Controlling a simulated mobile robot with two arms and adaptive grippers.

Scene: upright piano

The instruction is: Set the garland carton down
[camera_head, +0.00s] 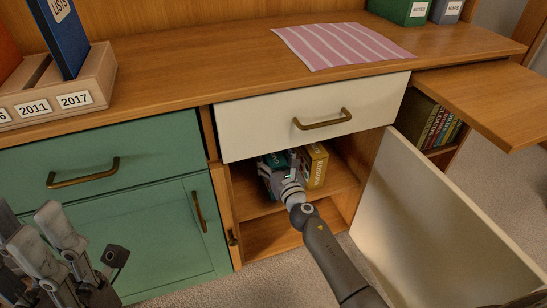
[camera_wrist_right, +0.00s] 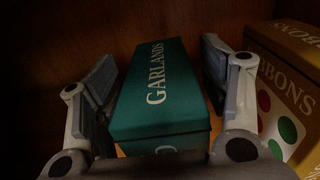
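The garland carton is a teal box lettered GARLANDS, seen in the right wrist view (camera_wrist_right: 165,95). It also shows in the head view (camera_head: 268,177), inside the white cabinet, on the shelf and partly hidden by my gripper. My right gripper (camera_head: 289,172) reaches into the cabinet from the front. In the right wrist view its two fingers (camera_wrist_right: 160,85) stand on either side of the carton, with a narrow gap at the right side; it looks open around it. My left gripper (camera_head: 42,235) is at the lower left, away from the carton; its finger opening is unclear.
A yellow ribbons carton (camera_head: 316,164) stands just right of the garland carton. The open white door (camera_head: 430,225) swings out to the right of my arm. The white drawer (camera_head: 310,118) is directly above the opening. A lower shelf (camera_head: 275,235) looks empty.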

